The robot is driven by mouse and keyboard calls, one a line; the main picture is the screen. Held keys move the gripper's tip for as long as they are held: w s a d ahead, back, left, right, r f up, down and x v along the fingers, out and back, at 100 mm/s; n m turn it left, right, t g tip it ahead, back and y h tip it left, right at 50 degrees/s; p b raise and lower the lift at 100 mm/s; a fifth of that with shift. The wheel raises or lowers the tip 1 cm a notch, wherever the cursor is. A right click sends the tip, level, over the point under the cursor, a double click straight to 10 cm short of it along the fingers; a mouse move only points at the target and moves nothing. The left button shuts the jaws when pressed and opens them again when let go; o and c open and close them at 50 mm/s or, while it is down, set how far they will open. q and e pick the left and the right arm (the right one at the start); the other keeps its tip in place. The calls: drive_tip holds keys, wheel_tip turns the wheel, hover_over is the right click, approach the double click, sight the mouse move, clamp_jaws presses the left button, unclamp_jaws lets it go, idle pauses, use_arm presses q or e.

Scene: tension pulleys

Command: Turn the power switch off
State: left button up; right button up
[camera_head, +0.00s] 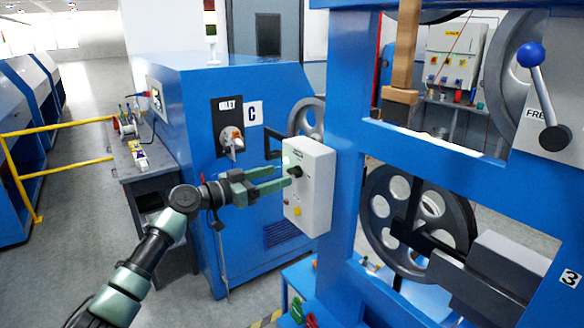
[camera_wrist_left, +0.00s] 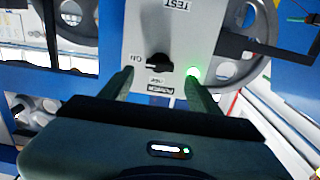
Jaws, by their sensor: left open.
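The power switch is a black rotary knob (camera_head: 295,171) on the front of a white control box (camera_head: 318,190) mounted beside the blue machine frame. In the left wrist view the knob (camera_wrist_left: 158,63) lies roughly sideways, with an "ON" label at its left and a "POWER" label below. My left gripper (camera_head: 287,176) is open in front of the box. In the wrist view its fingertips (camera_wrist_left: 158,76) are on either side of the knob, with visible gaps; I cannot tell whether they touch the panel. My right gripper is not in view.
A yellow button (camera_head: 297,211) is low on the box. A blue cabinet (camera_head: 190,110) stands behind it. The blue machine frame (camera_head: 345,130) with a large wheel (camera_head: 375,205) is close on the right. A grey workbench (camera_head: 150,165) and yellow railing (camera_head: 60,130) are at left.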

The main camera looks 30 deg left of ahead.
sight(291, 173)
use_arm(q)
drive_tip(key=p+x, duration=0.1)
drive_tip(key=x, duration=0.3)
drive_tip(key=shift+w+r+p, duration=0.1)
drive_tip(key=shift+r+p, duration=0.05)
drive_tip(key=shift+p, duration=0.15)
drive_tip(key=shift+w+d, duration=0.25)
drive_tip(key=shift+w, duration=0.05)
drive_tip(key=shift+f, duration=0.2)
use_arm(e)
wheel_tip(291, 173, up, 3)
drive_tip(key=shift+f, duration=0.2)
use_arm(q)
drive_tip(key=shift+a, duration=0.1)
drive_tip(key=shift+c, duration=0.6)
clamp_jaws()
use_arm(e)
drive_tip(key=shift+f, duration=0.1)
